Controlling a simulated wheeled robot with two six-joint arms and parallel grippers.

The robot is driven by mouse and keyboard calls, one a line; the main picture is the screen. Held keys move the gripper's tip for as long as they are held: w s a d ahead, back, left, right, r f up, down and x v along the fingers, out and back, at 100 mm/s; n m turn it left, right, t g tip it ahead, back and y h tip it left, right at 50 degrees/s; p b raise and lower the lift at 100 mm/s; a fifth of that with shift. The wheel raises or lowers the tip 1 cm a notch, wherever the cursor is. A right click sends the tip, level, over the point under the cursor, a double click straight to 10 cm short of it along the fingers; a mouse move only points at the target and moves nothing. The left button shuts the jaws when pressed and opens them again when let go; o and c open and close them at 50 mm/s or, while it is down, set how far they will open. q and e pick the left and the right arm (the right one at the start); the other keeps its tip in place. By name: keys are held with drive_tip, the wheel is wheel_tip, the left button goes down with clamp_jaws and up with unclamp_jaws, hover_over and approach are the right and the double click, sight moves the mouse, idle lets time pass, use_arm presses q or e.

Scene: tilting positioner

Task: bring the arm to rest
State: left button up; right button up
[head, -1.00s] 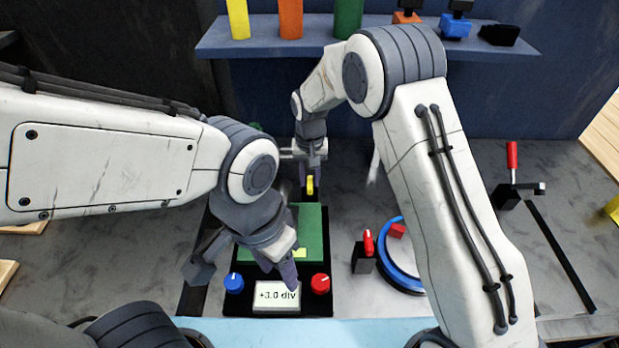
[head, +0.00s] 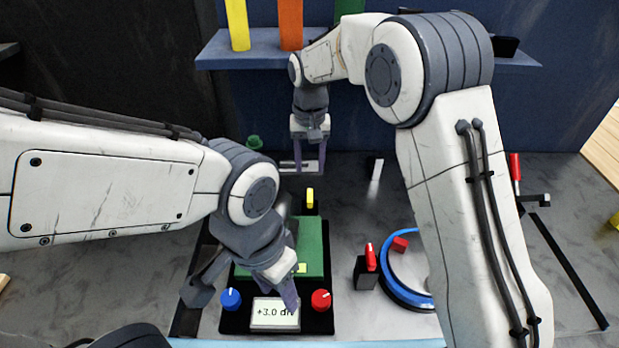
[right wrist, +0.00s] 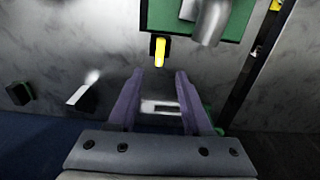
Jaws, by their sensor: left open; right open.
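My right gripper (head: 308,168) is open and empty above the far part of the table, beyond the yellow lever (head: 310,197). In the right wrist view its two purple fingers (right wrist: 157,100) stand apart, with the yellow lever (right wrist: 160,51) ahead of them and clear of them. My left gripper (head: 246,290) is open, low over the front of the green positioner plate (head: 313,245). One finger is beside the display (head: 272,315) reading "+3.0 div" and covers a little of it. Whether that finger touches anything I cannot tell.
A blue knob (head: 230,299) and a red knob (head: 321,300) flank the display. A red-levered black block (head: 366,272) and a blue ring (head: 393,287) stand to the right. A shelf (head: 265,55) with coloured blocks runs along the back.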

drive_tip(key=shift+r, duration=0.4)
drive_tip(key=shift+s, duration=0.1)
drive_tip(key=s+r+n, duration=0.2)
drive_tip(key=s, duration=0.7)
drive_tip(key=s+r+n, duration=0.2)
drive_tip(key=s+r, duration=0.1)
drive_tip(key=s, duration=0.5)
drive_tip(key=s+d+f+n, duration=0.1)
drive_tip(key=s+d, duration=0.1)
drive_tip(key=s, duration=0.5)
drive_tip(key=s+d+f+n+y, duration=0.1)
drive_tip(key=s+d+n, duration=0.1)
drive_tip(key=s, duration=0.6)
drive_tip(key=shift+d+f, duration=0.3)
drive_tip(key=shift+f, duration=0.05)
drive_tip(key=shift+a, duration=0.1)
